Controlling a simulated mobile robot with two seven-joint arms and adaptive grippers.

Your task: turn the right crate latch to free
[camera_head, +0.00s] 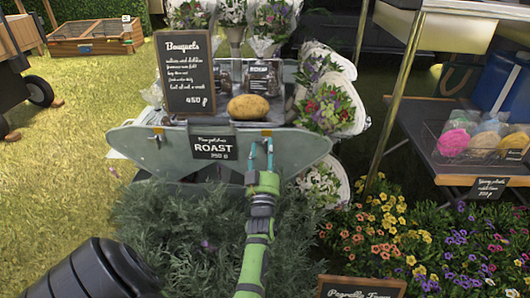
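The grey-green crate (130,142) stands in the middle of the view, with a small metal latch near each end of its front wall. The right latch (266,133) is small and partly hard to make out behind the fingertips. The left latch (157,136) is at the other end. My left gripper (260,148) reaches up from below on its green arm. Its two light blue fingers stand apart with a gap between them, just below and in front of the right latch. I cannot tell whether they touch it. My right gripper is not in view.
A black ROAST sign (212,145) hangs on the crate front, left of the gripper. A Bouquets board (186,75) and a potato (248,107) are above. Bushy green plants (180,230) fill the space below. Wrapped bouquets (328,108) stand close on the right.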

